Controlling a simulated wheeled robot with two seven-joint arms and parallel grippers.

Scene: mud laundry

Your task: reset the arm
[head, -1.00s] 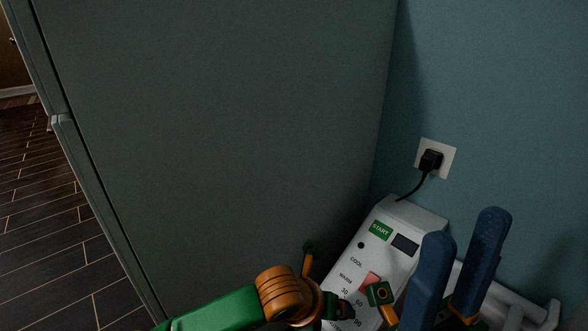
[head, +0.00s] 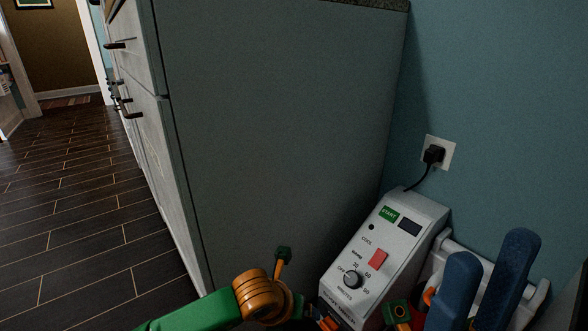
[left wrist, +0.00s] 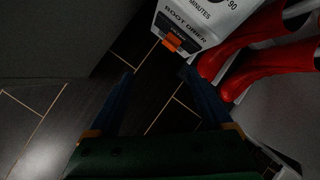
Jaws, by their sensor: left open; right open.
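My right gripper (head: 492,250) shows at the lower right of the head view, with two blue fingers apart and nothing between them. It is in front of the white pipes beside the boot dryer (head: 408,205). My left arm (head: 200,312), green with an orange joint, comes in from the lower left; its gripper is not clear in the head view. In the left wrist view my left gripper (left wrist: 157,74) is open and empty, its blue fingers spread over dark floor. The dryer's lower front (left wrist: 190,22), with an orange part, is just beyond the fingertips.
Red boots (left wrist: 245,50) lie right of the left gripper's right finger. A grey cabinet (head: 280,120) stands behind my left arm. A black plug (head: 433,154) sits in the wall outlet. Dark tiled floor (head: 90,220) is open at the left.

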